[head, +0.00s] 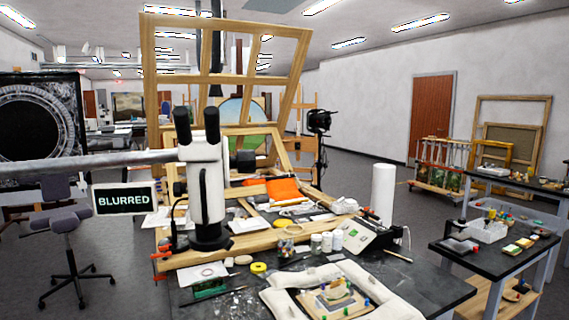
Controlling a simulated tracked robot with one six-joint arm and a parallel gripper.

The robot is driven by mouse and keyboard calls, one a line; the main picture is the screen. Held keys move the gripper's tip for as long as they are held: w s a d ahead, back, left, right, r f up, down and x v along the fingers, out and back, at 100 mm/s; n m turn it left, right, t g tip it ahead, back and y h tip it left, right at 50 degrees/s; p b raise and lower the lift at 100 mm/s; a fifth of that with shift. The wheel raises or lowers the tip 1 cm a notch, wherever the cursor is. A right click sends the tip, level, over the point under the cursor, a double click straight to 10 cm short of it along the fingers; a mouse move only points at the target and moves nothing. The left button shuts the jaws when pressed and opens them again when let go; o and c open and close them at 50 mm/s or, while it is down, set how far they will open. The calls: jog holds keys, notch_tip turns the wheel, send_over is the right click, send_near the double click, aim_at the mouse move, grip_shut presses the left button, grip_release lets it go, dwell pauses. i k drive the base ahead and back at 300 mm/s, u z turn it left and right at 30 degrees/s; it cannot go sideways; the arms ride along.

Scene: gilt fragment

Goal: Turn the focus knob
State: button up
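A white stereo microscope (206,180) with two black eyepieces hangs over the table on a grey horizontal boom (95,164). A dark round part, which looks like a focus knob (180,188), sticks out on its left side. Another dark part (243,160) shows to the right of its body; I cannot tell whether it belongs to the microscope. A display (124,200) left of the microscope reads "BLURRED". A small framed fragment (336,298) lies at the front of the table between white pads. My gripper is not in view.
The dark table (430,285) is crowded with jars (326,242), a white roll (382,193), an orange cloth (283,190) and a green-and-white device (350,236). A wooden easel frame (225,75) rises behind. A stool (68,225) stands left; side tables (500,255) stand right.

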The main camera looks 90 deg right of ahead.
aim_at(244, 161)
jog(key=u, duration=0.05)
jog(key=k, duration=1.95)
jog(key=z, duration=1.7)
jog(key=i, duration=1)
